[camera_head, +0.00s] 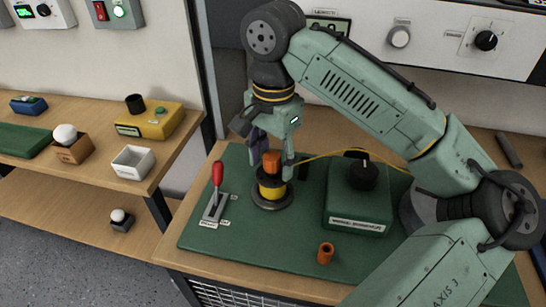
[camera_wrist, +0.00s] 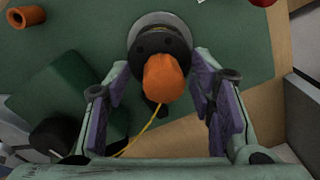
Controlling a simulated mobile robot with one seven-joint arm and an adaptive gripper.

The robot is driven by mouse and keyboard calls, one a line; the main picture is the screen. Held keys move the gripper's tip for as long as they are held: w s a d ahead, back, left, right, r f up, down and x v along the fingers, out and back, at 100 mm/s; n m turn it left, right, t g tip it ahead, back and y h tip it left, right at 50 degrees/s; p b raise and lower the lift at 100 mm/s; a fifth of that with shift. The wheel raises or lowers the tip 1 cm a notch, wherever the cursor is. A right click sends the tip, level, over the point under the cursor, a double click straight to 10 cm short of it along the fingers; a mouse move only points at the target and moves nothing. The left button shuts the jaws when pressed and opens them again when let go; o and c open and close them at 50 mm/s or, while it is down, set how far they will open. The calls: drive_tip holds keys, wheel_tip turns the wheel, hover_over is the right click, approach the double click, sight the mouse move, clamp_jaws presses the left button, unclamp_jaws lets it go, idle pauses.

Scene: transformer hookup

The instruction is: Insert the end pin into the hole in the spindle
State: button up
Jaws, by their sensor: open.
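The spindle (camera_head: 272,187) stands upright on a dark round base on the green mat, with a yellow winding around it. An orange piece (camera_head: 271,161), perhaps the end pin, stands at the spindle's top; it also shows in the wrist view (camera_wrist: 167,78). A yellow wire (camera_wrist: 137,137) runs from near it. My gripper (camera_head: 272,166) points down with its fingers on either side of the orange piece. In the wrist view my gripper (camera_wrist: 160,104) is open, with gaps on both sides. I cannot see the hole or whether the pin is in it.
A green box (camera_head: 357,204) with a black knob stands right of the spindle. A red-handled lever (camera_head: 217,177) stands to its left. An orange hollow cylinder (camera_head: 326,253) stands near the front of the mat (camera_head: 235,250). The front-left mat is clear.

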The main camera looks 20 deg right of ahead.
drive_tip(key=shift+r+p, duration=2.45)
drive_tip(key=shift+r, duration=0.15)
wheel_tip(320, 180, up, 12)
drive_tip(key=shift+f, duration=0.1)
